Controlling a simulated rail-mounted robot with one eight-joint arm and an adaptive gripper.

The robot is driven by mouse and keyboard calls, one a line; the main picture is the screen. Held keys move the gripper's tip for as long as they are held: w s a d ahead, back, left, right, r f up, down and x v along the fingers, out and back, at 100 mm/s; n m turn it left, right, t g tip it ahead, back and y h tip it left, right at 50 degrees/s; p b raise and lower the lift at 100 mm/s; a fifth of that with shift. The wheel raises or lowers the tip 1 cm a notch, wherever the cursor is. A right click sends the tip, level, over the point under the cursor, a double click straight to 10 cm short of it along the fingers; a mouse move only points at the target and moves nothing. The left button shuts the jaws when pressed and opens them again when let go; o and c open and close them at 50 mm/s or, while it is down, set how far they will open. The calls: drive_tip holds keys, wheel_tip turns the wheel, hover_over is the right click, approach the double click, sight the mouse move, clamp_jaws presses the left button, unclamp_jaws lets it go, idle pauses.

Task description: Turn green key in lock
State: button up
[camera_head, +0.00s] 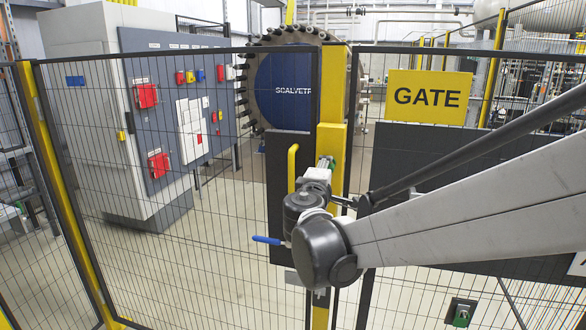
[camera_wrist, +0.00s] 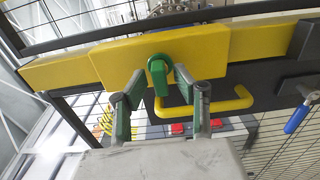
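The green key (camera_wrist: 158,74) sits in a lock on a yellow plate (camera_wrist: 110,70) of the gate post, near the top middle of the wrist view. My gripper (camera_wrist: 157,84) is in front of it with its fingers spread, one on each side of the key. A gap shows between each fingertip and the key, so it looks open and empty; contact at depth is hard to judge. In the head view my gripper (camera_head: 322,172) reaches the yellow lock post (camera_head: 332,137), and a little green shows there. My wrist hides most of the lock.
A yellow handle (camera_wrist: 240,100) is close beside the lock, and a blue lever (camera_wrist: 298,118) is farther right. Mesh fence panels (camera_head: 190,260) surround the post. A GATE sign (camera_head: 430,96) hangs at right. Another green-fronted box (camera_head: 461,316) is low at right.

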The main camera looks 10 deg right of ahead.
drive_tip(key=shift+o, duration=0.2)
drive_tip(key=shift+s+a, duration=0.1)
drive_tip(key=v, duration=1.2)
drive_tip(key=s+d+f+m+g+y+b, duration=0.25)
drive_tip(key=s+d+f+m+g, duration=0.45)
drive_tip(key=s+d+f, duration=0.35)
drive_tip(key=s+a+f+m+g+y+b, duration=0.2)
drive_tip(key=s+a+f+m+y, duration=0.3)
drive_tip(key=s, duration=0.6)
wheel_tip(320, 180, down, 3)
drive_tip(key=shift+s+a+f+m, duration=0.25)
drive_tip(key=shift+a+m, duration=0.15)
drive_tip(key=shift+a, duration=0.55)
